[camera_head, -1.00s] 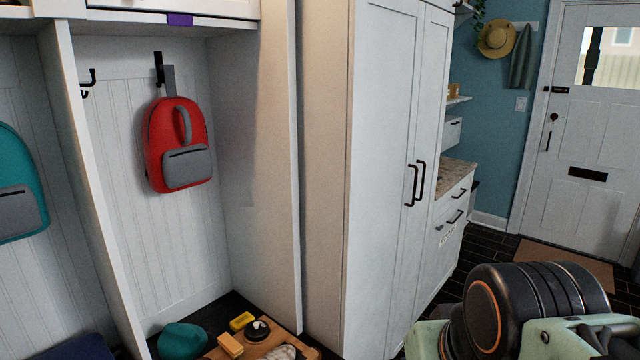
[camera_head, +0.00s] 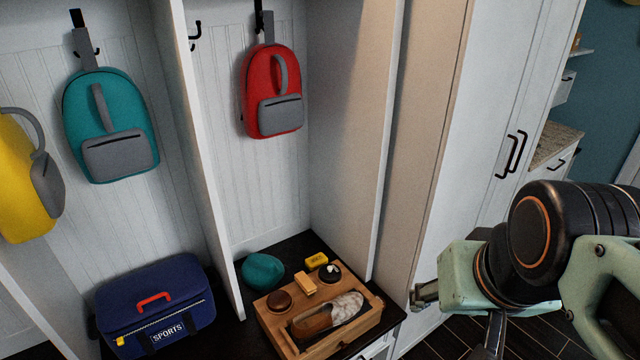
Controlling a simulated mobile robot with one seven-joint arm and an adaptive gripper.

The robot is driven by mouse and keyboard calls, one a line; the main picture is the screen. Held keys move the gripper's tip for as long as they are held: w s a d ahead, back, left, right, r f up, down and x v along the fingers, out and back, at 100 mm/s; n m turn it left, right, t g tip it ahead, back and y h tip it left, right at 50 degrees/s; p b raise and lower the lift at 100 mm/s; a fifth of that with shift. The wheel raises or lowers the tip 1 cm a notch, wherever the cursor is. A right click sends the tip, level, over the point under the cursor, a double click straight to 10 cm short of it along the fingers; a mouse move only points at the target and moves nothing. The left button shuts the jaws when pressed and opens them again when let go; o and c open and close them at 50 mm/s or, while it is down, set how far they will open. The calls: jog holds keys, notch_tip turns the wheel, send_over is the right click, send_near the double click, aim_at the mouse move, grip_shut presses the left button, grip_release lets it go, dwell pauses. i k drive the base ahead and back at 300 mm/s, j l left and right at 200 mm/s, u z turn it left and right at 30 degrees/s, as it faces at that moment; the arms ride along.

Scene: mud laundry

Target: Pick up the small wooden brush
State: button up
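A small tan wooden block (camera_head: 305,284), which looks like the small wooden brush, lies on a wooden tray (camera_head: 292,345) on the dark bench of the right cubby. Its bristles cannot be made out. It sits between a brown round piece (camera_head: 279,301) and a dark round tin with a white top (camera_head: 330,273). A brown and whitish shoe (camera_head: 328,316) lies in front of it on the tray. My arm is at the right, well apart from the tray.
A yellow box (camera_head: 316,261) and a teal cap-like thing (camera_head: 263,270) sit behind the tray. A navy sports bag (camera_head: 155,305) stands left of the cubby divider (camera_head: 207,150). A red backpack (camera_head: 273,92) hangs above. A tall white cabinet (camera_head: 470,130) stands right of the cubby.

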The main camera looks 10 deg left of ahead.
aim_at(303, 281)
jog(key=i+j+u, duration=0.2)
jog(key=u, duration=0.25)
jog(key=i+u, duration=0.4)
jog(key=j+u, duration=0.15)
jog(key=i+l, duration=0.1)
